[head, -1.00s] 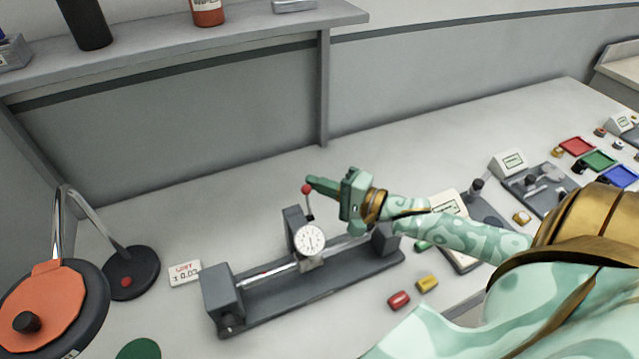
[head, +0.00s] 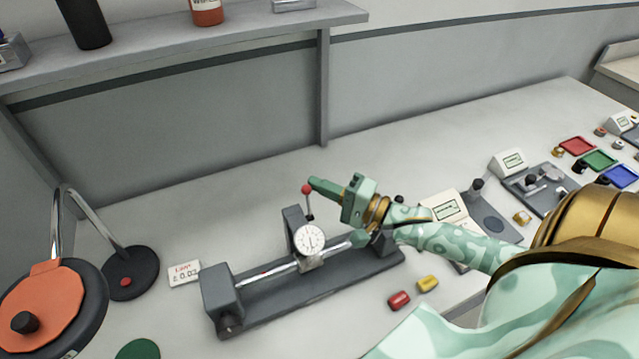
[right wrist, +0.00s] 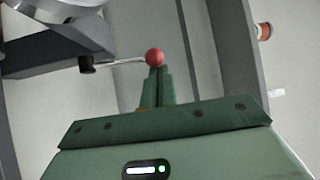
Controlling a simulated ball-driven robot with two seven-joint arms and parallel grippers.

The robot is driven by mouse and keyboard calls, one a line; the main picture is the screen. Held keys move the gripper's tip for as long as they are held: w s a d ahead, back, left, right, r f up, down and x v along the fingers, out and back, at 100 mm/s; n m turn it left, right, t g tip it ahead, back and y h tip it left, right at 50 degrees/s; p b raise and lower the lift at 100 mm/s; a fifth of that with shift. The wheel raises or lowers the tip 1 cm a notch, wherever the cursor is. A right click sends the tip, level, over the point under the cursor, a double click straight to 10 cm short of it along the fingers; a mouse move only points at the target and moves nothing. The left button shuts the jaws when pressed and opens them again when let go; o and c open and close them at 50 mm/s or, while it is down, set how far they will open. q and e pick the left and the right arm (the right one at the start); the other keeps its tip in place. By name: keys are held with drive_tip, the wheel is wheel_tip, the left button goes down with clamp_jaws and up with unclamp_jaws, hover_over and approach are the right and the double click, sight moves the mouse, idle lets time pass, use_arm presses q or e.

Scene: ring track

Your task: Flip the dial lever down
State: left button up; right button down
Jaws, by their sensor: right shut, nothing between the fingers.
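The dial gauge (head: 310,239) has a white round face and sits on a grey bench fixture (head: 280,291) with a metal rod. Its lever (head: 309,205) stands up above the dial and ends in a red ball (head: 307,189). My right gripper (head: 314,183) is shut and empty, its fingertips right beside the red ball. In the right wrist view the red ball (right wrist: 154,57) shows at the tips of the shut fingers (right wrist: 156,85); whether they touch I cannot tell. My left gripper is not in view.
A shelf (head: 200,40) runs along the back wall.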

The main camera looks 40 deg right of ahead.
drive_tip(key=shift+s, duration=0.1)
drive_tip(key=s+n+t+y, duration=0.1)
drive_tip(key=s+n+y, duration=0.1)
drive_tip(key=s+a+n+t, duration=0.1)
drive_tip(key=s, duration=0.1)
drive_tip(key=shift+s+f+n+t+y+b, duration=0.1)
drive_tip(key=shift+f+n+t+y+b, duration=0.2)
drive_tip(key=shift+f+n+y+b, duration=0.1)
drive_tip(key=shift+r, duration=0.1)
drive_tip(key=s+a+r+p, duration=0.6)
drive_tip(key=s+a+r, duration=0.2)
drive_tip(key=s+r, duration=0.3)
drive_tip(key=shift+a+r+p, duration=0.3)
drive_tip(key=shift+a+r, duration=0.05)
drive_tip(key=shift+r, duration=0.55)
